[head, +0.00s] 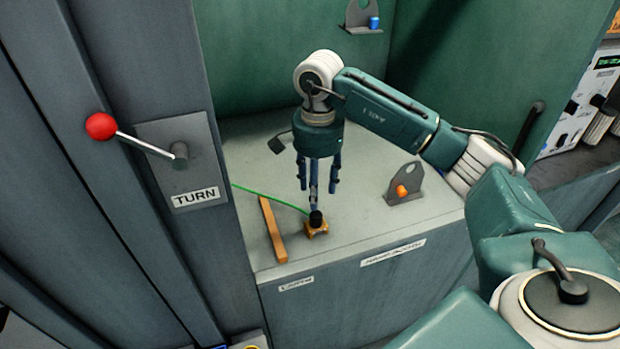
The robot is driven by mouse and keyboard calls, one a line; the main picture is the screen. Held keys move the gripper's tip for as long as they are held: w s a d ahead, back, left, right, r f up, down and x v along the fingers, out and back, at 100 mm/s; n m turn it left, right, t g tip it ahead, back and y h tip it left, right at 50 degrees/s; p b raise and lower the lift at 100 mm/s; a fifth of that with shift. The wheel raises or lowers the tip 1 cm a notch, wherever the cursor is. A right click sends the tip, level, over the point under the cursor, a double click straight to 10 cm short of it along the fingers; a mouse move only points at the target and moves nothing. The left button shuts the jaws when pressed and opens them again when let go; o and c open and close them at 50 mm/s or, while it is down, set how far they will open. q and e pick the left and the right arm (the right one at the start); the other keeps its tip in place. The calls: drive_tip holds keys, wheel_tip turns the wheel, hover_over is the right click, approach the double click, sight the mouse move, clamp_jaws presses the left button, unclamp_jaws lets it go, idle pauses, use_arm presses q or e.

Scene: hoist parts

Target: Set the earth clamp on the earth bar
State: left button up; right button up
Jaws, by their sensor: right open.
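The earth clamp (317,229) is a small brass-coloured block with a black knob on top, and a green cable runs from it to the left. It stands on the grey cabinet top near the front edge. The earth bar (273,230) is a copper-coloured strip lying to the left of the clamp, with a gap between them. My right gripper (317,188) points down over the clamp, open, with its fingers around or just above the knob. I cannot tell whether a finger touches it. My left gripper is not in view.
A grey bracket with an orange knob (402,191) stands right of the clamp. A red-balled lever (101,126) sticks out on the left beside a TURN label. A bracket with a blue part (374,23) is at the back. The cabinet top (365,215) between clamp and orange-knob bracket is clear.

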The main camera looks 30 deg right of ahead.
sight(316, 214)
drive_tip(key=f, duration=0.3)
drive_tip(key=f+p, duration=0.1)
drive_tip(key=shift+s+f, duration=0.25)
drive_tip(key=shift+f, duration=0.05)
wheel_tip(316, 214, down, 3)
drive_tip(key=shift+w+r, duration=0.15)
wheel_tip(316, 214, down, 2)
drive_tip(key=shift+f+p, duration=0.1)
drive_tip(key=shift+p, duration=0.25)
drive_tip(key=shift+a, duration=0.1)
drive_tip(key=shift+c, duration=1.3)
clamp_jaws()
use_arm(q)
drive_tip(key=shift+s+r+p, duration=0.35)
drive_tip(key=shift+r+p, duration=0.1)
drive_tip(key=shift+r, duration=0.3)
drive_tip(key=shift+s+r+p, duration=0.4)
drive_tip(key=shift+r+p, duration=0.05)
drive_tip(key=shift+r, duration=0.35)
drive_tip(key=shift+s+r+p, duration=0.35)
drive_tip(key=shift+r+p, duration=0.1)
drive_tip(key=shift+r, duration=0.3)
use_arm(e)
drive_tip(key=shift+r, duration=2.55)
